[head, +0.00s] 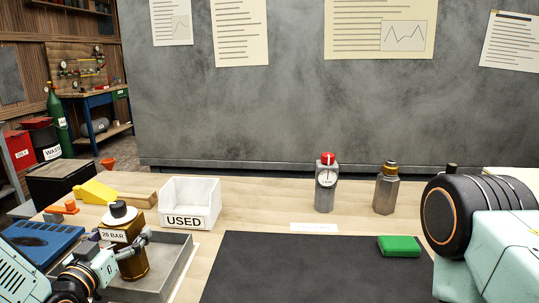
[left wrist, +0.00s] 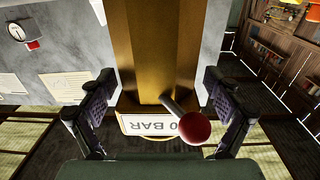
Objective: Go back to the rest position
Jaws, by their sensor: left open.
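A brass fitting (head: 133,262) with a black and white top and a "20 BAR" tag (head: 114,235) stands upright in the grey tray (head: 180,271) at the lower left. My left gripper (head: 125,250) is at this fitting. In the left wrist view the brass body (left wrist: 158,45) and tag lie between the two spread fingers of my left gripper (left wrist: 158,85), with gaps visible on both sides. A red ball-ended lever (left wrist: 194,128) shows close to the right finger. My right gripper is not in view.
A white USED bin (head: 184,222) stands behind the tray. A red-topped gauge (head: 326,190) and a metal fitting (head: 386,190) stand farther back. A green block (head: 399,246) lies on the black mat (head: 310,275), which is otherwise clear. A blue holder (head: 38,243) is left.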

